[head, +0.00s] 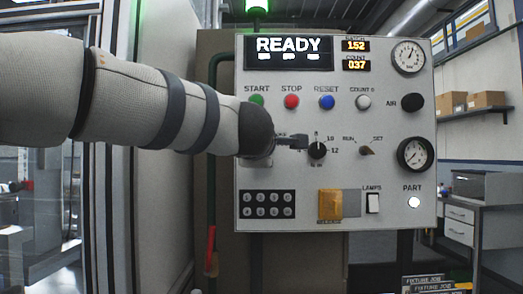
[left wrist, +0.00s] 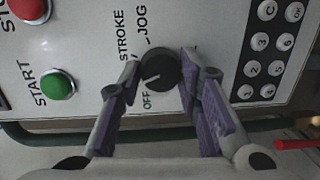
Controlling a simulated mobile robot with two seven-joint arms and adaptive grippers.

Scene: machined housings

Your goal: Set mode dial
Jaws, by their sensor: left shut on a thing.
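The mode dial (left wrist: 160,68) is a round dark knob with the labels OFF, JOG and STROKE beside it in the left wrist view. Its white mark points left and slightly down in that view, towards the OFF side; the exact setting is hard to read. My left gripper (left wrist: 158,73) has one finger on each side of the dial and is shut on it. In the head view my left arm covers this dial, and part of my left gripper (head: 290,142) shows just beyond the arm's end. My right gripper is in neither view.
The control panel (head: 290,178) shows READY. Close to my left gripper are a numbered dial (head: 317,150), a RUN/SET switch (head: 367,151) and the green START button (left wrist: 57,87). A keypad (head: 267,204) and an amber RELEASE cover (head: 330,204) lie below.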

